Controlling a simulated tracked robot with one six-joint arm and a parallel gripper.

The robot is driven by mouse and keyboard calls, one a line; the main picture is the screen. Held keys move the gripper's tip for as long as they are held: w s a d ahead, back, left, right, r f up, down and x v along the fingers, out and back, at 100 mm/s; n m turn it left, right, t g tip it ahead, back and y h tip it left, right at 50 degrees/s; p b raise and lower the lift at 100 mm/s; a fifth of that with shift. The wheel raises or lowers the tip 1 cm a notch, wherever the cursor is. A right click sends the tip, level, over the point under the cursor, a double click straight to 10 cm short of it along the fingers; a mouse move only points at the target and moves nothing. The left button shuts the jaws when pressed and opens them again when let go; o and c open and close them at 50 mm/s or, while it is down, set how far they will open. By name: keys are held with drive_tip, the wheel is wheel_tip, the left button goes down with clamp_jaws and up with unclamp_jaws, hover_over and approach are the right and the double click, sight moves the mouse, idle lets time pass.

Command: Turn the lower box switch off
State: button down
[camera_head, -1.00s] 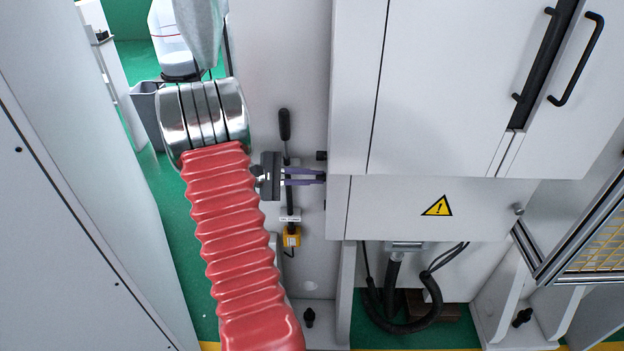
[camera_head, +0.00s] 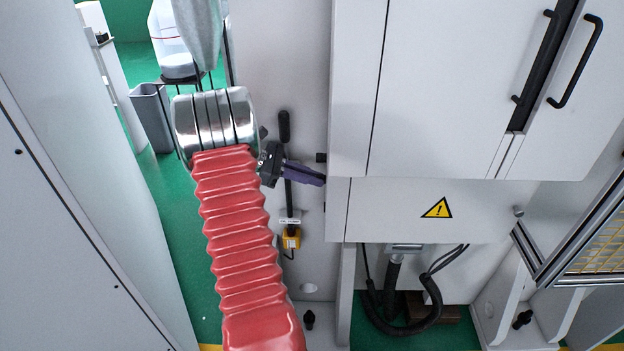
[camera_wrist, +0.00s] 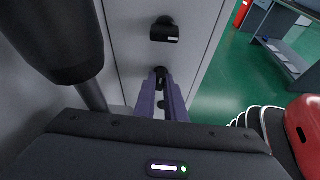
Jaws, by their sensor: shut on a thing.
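Two small black switches stick out of the side of the pale grey box. The upper switch (camera_head: 321,157) shows in the head view just above my gripper (camera_head: 321,180), and it also shows in the wrist view (camera_wrist: 165,30). The lower switch (camera_wrist: 159,73) sits between my purple fingertips in the wrist view. My gripper is shut on the lower switch, with its fingers tilted in the head view. In the head view the fingers hide the lower switch. Its exact turned position is hard to tell.
A black-handled lever (camera_head: 285,128) stands on the wall panel behind my gripper, with a yellow box (camera_head: 291,238) below it. A cabinet with black door handles (camera_head: 577,60) is on the right. A grey bin (camera_head: 153,117) and a white canister (camera_head: 172,40) are at upper left.

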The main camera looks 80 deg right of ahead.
drive_tip(key=shift+f+n, duration=0.15)
drive_tip(key=shift+n, duration=0.15)
idle(0.4)
drive_tip(key=c, duration=1.8)
unclamp_jaws()
drive_tip(key=shift+c, duration=0.2)
drive_tip(key=shift+d+r, duration=0.1)
drive_tip(key=shift+r, duration=0.1)
drive_tip(key=shift+w, duration=0.15)
